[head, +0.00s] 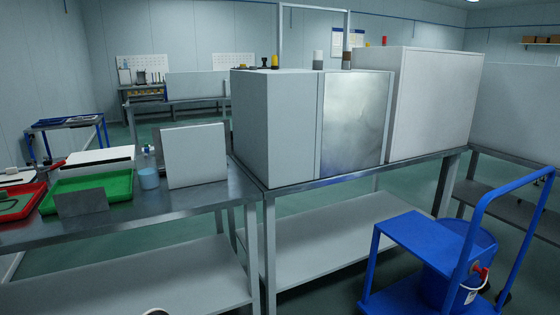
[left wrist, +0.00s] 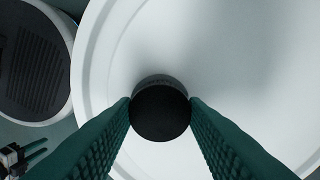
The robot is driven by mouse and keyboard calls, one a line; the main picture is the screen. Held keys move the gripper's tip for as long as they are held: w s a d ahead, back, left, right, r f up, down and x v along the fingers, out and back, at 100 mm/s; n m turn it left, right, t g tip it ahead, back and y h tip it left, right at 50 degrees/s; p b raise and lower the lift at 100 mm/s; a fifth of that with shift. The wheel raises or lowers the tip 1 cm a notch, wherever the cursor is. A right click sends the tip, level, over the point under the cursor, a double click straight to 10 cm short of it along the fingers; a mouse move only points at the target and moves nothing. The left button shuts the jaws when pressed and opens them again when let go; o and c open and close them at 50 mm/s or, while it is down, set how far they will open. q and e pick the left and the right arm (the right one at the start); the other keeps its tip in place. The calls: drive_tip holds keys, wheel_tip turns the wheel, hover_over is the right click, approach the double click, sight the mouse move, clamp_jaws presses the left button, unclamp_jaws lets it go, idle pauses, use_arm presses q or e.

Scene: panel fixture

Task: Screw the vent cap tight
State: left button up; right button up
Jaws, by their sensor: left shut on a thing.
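In the left wrist view, a black round cap (left wrist: 160,112) with a flat dark face sits between the two green ribbed fingers of my left gripper (left wrist: 160,108). The fingertips touch it on both sides, and the gripper is shut on it. Behind it is a large white round surface with a raised rim (left wrist: 84,75). I cannot tell how tightly the cap is seated. My right gripper (left wrist: 32,158) shows small at the lower left of this view, its two green fingers apart and empty. Neither gripper is visible in the head view, nor is the cap recognisable there.
A dark ribbed round part (left wrist: 35,65) is at the wrist view's left. In the head view, grey and metal boxes (head: 275,130) stand on a steel bench. A green tray (head: 118,186) and a red tray (head: 20,200) lie left. A blue cart (head: 425,235) stands right.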

use_arm(q)
drive_tip(key=shift+w+a+m, duration=0.1)
drive_tip(key=shift+w+m, duration=0.05)
drive_tip(key=shift+m, duration=0.45)
drive_tip(key=shift+r+m+b, duration=0.1)
drive_tip(key=shift+m+b, duration=0.3)
drive_tip(key=shift+m, duration=0.1)
use_arm(e)
drive_tip(key=shift+w+a+r, duration=0.1)
drive_tip(key=shift+w+r, duration=0.35)
drive_tip(key=shift+r, duration=0.3)
drive_tip(key=shift+w+a+r, duration=0.1)
drive_tip(key=shift+w+r, duration=0.3)
drive_tip(key=shift+r, duration=0.3)
use_arm(q)
drive_tip(key=o, duration=0.9)
use_arm(e)
drive_tip(key=shift+s+f, duration=0.1)
drive_tip(key=shift+f, duration=0.05)
